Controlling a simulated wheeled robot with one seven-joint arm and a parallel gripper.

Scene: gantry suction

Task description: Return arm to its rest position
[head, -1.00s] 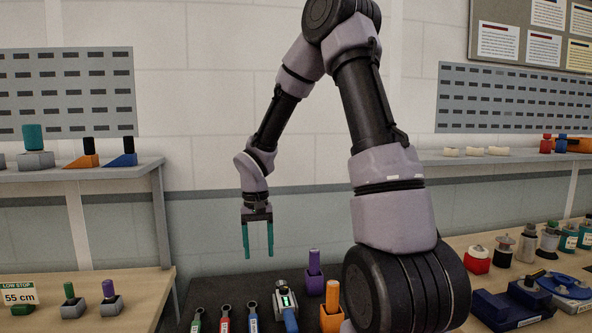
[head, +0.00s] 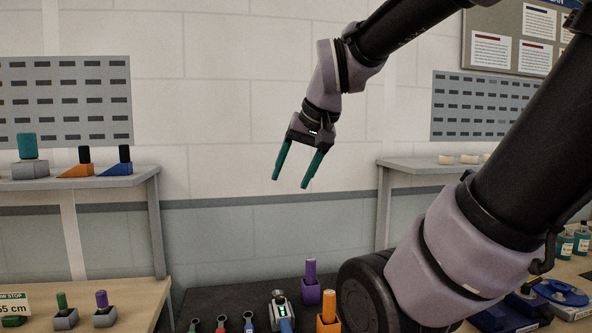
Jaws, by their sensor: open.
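My gripper (head: 292,184) hangs in the air in front of the pale wall, above the dark table. Its two teal fingers point down and slightly left. They are apart, with nothing between them. My arm reaches in from the right side of the head view. The gripper touches nothing.
Below, the dark table (head: 228,284) holds a purple-handled tool (head: 311,281), an orange-handled tool (head: 328,308), a grey device (head: 279,312) and several wrenches. A left shelf (head: 100,183) carries blocks. A right shelf (head: 410,166) is partly behind my arm. Open air surrounds the gripper.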

